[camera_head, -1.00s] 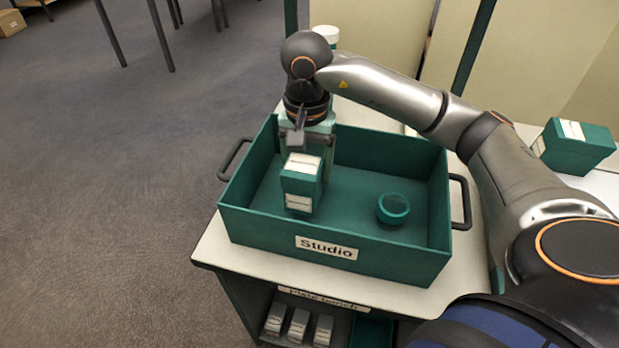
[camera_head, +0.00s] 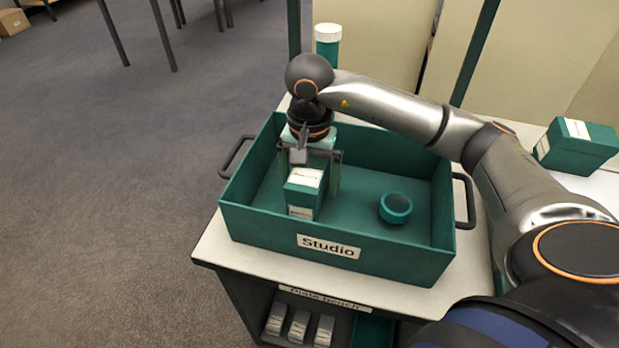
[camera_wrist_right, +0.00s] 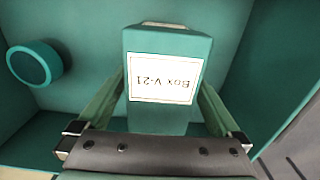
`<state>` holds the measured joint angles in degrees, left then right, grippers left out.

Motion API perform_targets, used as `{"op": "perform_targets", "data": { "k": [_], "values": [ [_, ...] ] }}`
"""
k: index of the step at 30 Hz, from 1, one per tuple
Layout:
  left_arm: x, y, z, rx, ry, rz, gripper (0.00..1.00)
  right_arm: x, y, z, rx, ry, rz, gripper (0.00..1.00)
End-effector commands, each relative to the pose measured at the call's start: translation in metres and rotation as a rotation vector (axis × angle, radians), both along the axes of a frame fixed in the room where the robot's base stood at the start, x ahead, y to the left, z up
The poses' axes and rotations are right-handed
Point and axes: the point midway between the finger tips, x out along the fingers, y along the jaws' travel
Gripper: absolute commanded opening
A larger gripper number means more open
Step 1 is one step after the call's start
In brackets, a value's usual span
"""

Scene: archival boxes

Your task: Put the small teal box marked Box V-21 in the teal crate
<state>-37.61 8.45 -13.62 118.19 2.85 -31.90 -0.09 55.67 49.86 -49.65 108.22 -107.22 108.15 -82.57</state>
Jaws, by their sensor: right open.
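The small teal box (camera_head: 303,194) with white labels stands upright inside the teal crate (camera_head: 275,234), in its left part. In the right wrist view the box (camera_wrist_right: 158,115) shows the label "Box V-21", upside down. My right gripper (camera_head: 312,186) reaches down into the crate over the box. Its jaws are open, with one finger on each side of the box, as the right wrist view (camera_wrist_right: 158,108) also shows. The bottom of the box appears to be on the crate floor. My left gripper is out of view.
A round teal container (camera_head: 395,208) lies in the crate's right part. The crate, labelled "Studio", sits on a pale bench (camera_head: 225,252). A white-capped teal cylinder (camera_head: 327,45) stands behind it. Another teal box (camera_head: 575,147) is at right. Small grey boxes (camera_head: 299,326) are on the shelf below.

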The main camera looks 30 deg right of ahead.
Motion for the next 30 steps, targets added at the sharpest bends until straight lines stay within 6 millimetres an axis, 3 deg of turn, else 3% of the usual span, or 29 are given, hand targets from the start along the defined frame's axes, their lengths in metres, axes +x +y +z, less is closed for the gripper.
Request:
{"op": "perform_targets", "data": {
  "k": [8,18,21,30],
  "values": [
    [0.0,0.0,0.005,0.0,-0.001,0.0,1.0,0.001,0.0,0.017,0.0,-0.005,0.0,1.0],
    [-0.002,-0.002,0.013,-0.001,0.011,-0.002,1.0,0.001,0.0,0.092,-0.001,-0.005,0.001,1.0],
    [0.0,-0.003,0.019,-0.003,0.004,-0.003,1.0,0.001,0.0,0.107,-0.001,-0.005,-0.001,1.0],
    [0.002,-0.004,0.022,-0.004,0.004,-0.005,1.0,0.0,0.0,0.124,0.001,0.001,-0.001,1.0]
  ]
}}
